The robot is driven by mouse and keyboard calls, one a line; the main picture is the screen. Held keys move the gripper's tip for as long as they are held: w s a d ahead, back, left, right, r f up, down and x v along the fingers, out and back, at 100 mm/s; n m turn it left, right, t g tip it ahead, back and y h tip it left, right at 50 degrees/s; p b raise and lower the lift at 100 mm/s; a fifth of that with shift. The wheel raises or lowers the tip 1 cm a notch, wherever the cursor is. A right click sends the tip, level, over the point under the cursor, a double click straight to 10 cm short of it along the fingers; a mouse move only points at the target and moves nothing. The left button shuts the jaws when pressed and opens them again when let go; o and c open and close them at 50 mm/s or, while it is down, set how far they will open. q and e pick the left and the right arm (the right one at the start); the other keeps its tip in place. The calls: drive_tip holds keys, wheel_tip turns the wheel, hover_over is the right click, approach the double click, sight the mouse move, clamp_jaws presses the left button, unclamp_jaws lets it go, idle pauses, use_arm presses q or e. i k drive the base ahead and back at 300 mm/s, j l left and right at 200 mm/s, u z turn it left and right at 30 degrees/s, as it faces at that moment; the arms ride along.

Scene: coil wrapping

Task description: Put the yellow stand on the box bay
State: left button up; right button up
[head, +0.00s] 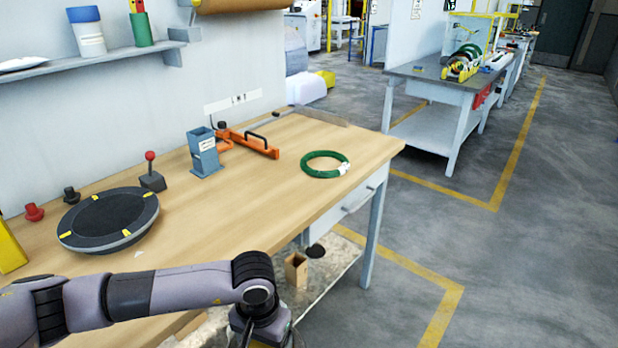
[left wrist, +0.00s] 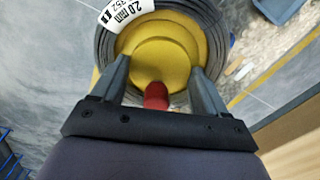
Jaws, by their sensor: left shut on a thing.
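In the left wrist view, the yellow stand (left wrist: 160,48) shows as a round yellow body with a dark grey coil (left wrist: 103,48) around it and a white label reading 2.0 mm. My left gripper (left wrist: 160,66) is shut on the stand, with the fingers apart on either side of its yellow middle. A red knob (left wrist: 156,95) shows between the fingers. In the head view, my left wrist is at the bottom, in front of the bench; the fingertips and stand are below the frame. I cannot identify the box bay. My right gripper is not in view.
The wooden bench (head: 240,215) holds a dark round turntable (head: 108,217), a blue-grey holder (head: 204,155), an orange tool (head: 255,142) and a green coil (head: 309,168). A small open box (head: 296,270) stands on the lower shelf. The floor at right is clear.

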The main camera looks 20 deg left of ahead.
sight(311, 126)
drive_tip(key=i+l+z, duration=0.3)
drive_tip(key=i, duration=0.3)
drive_tip(key=i+j+z, duration=0.1)
drive_tip(key=i+z, duration=0.2)
drive_tip(key=i, duration=0.3)
drive_tip(key=i+z, duration=0.15)
drive_tip(key=i, duration=1.35)
drive_tip(key=i+u, duration=0.1)
drive_tip(key=i, duration=0.6)
drive_tip(key=i+l+u, duration=0.1)
drive_tip(key=i+u, duration=0.15)
drive_tip(key=i, duration=0.45)
drive_tip(key=i+u, duration=0.45)
drive_tip(key=i, duration=0.15)
drive_tip(key=i+u, duration=0.45)
drive_tip(key=u, duration=0.15)
